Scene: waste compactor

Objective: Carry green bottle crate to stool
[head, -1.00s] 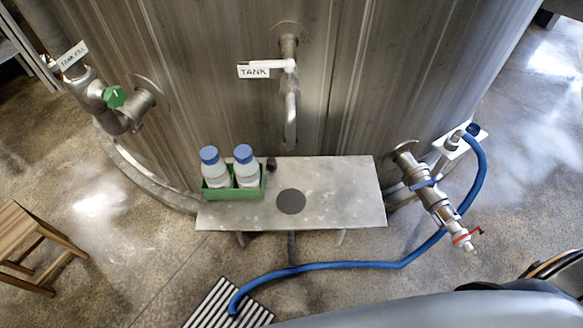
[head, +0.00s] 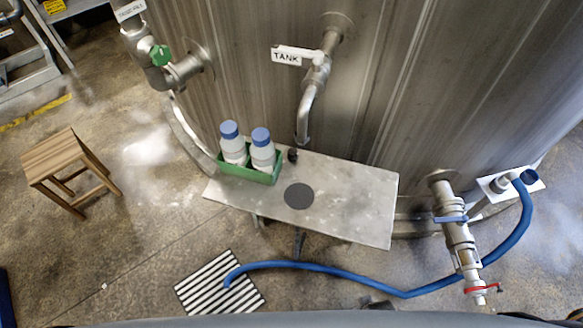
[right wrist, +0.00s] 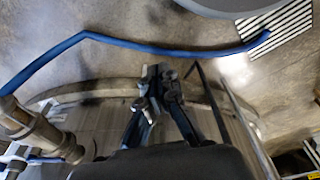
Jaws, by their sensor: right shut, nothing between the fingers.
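The green bottle crate (head: 250,173) sits at the left end of a metal shelf (head: 345,200) fixed to the tank. Two white bottles with blue caps stand in it, one on the left (head: 231,145) and one on the right (head: 262,152). The wooden stool (head: 65,160) stands on the floor at the left, apart from the shelf. My right gripper (right wrist: 158,72) shows in the right wrist view, shut and empty, above the floor near the tank base. Neither gripper shows in the head view. My left gripper is out of sight.
A blue hose (head: 340,275) runs across the floor from a drain grate (head: 220,285) to the right. A valve with a red handle (head: 462,250) juts out at the right. A pipe labelled TANK (head: 310,95) hangs behind the shelf. Floor between stool and shelf is clear.

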